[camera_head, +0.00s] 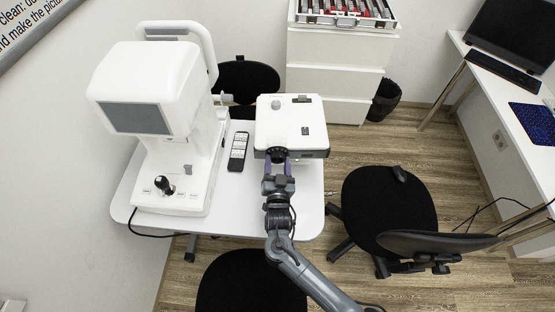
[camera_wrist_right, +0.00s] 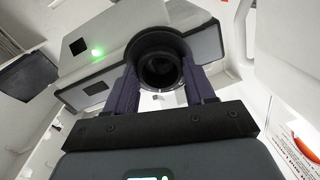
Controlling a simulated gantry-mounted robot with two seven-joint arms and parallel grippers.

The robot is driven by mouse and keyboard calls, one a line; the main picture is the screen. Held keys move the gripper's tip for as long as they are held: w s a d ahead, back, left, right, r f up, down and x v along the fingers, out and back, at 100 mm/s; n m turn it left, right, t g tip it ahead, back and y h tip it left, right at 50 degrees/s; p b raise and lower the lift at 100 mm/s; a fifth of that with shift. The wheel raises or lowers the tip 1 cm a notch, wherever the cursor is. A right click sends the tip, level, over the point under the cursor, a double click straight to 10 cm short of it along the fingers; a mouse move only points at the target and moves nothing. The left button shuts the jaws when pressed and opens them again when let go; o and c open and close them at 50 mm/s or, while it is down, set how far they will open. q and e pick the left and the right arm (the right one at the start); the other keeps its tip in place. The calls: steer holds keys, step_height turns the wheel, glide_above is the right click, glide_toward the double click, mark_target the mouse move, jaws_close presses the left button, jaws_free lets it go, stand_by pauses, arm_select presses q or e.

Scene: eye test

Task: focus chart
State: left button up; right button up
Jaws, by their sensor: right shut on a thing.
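A white chart projector (camera_head: 291,118) stands on the right part of the white table, with a round knob and a small dark panel on top. Its black lens ring (camera_head: 277,153) is on the side facing my right arm. My right gripper (camera_head: 277,163) is shut on this lens ring. In the right wrist view, the purple fingers sit on either side of the black lens ring (camera_wrist_right: 161,64). A green light (camera_wrist_right: 97,51) glows on the projector there. No chart shows in either view. My left gripper is not in view.
A dark remote control (camera_head: 238,151) lies left of the projector. A large white eye-examination device (camera_head: 150,90) with a joystick fills the table's left side. Black chairs (camera_head: 385,205) stand around. A white drawer cabinet (camera_head: 335,75) bears an open lens case (camera_head: 345,12).

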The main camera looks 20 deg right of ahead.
steer(key=n+p, duration=0.3)
steer(key=n, duration=0.2)
steer(key=shift+r+n+p, duration=0.2)
steer(key=shift+n+p, duration=0.1)
steer(key=shift+p, duration=0.05)
steer(key=shift+f+n+p, duration=0.1)
steer(key=shift+n+p, duration=0.9)
steer(key=shift+n, duration=0.9)
steer(key=o, duration=1)
steer(key=shift+o, duration=0.2)
steer(key=shift+s, duration=0.1)
